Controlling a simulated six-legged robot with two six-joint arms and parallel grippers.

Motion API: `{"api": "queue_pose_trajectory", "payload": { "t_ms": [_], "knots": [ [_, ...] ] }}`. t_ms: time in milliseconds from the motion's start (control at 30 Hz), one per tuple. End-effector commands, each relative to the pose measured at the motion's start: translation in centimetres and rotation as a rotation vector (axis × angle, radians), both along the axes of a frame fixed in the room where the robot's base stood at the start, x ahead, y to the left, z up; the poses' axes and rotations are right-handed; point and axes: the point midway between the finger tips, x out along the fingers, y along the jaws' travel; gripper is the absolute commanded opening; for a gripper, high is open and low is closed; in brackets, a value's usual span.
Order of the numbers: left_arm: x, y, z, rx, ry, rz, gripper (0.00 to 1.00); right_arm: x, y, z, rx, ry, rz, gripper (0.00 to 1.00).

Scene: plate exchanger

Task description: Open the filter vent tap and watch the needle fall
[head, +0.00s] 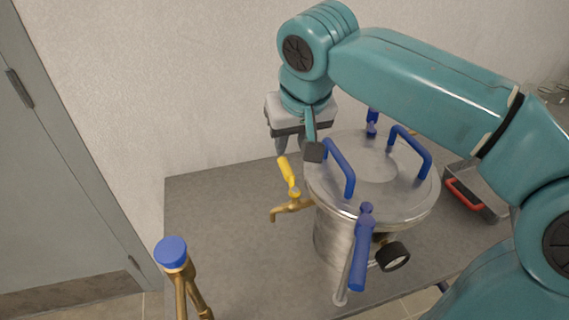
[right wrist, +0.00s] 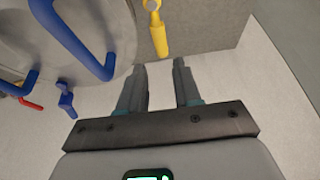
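The filter is a steel vessel (head: 333,240) with a lid (head: 372,160) on the grey table. A brass tap (head: 290,208) with a yellow handle (head: 287,172) sticks out from its left side. The handle points up, leaning a little left. In the right wrist view the yellow handle (right wrist: 160,38) lies just beyond the fingertips, roughly in line with the gap. My right gripper (head: 297,152) is open and empty, above and behind the handle. A round black gauge (head: 395,256) sits on the vessel's front; its needle cannot be read. My left gripper is out of view.
Blue handles (head: 338,165) stand on the lid close to my right gripper. A blue lever (head: 362,255) rises at the vessel's front. A brass pipe with a blue cap (head: 171,251) stands front left. A tray with a red handle (head: 465,199) is at right. The table's left is clear.

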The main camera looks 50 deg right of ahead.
Motion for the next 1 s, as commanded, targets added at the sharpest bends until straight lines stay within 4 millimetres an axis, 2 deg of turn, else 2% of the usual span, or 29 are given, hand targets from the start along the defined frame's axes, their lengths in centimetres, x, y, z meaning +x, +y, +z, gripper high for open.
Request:
{"api": "queue_pose_trajectory", "payload": {
  "t_ms": [33,100,300,500,767,800,867,1000],
  "knots": [
    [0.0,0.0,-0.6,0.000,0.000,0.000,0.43,0.4,-0.2,-1.5,0.000,0.005,-0.002,0.33],
    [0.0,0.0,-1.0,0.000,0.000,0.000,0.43,0.9,-0.5,-3.0,0.001,0.005,-0.002,0.33],
    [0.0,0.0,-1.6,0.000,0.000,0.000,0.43,2.3,-1.1,-6.0,0.000,0.003,-0.002,0.33],
    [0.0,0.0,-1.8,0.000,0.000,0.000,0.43,3.0,-1.3,-7.1,0.000,0.001,0.000,0.33],
    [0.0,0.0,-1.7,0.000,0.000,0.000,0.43,3.1,-1.4,-7.2,0.000,0.000,0.000,0.33],
    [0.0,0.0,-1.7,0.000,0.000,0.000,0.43,3.1,-1.4,-7.1,0.000,0.000,0.000,0.20],
    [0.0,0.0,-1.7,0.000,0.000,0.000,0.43,3.1,-1.3,-7.1,0.000,0.000,0.000,0.00],
    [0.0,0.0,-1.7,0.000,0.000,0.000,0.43,3.1,-1.3,-7.1,0.000,0.000,0.000,0.00]
  ]
}}
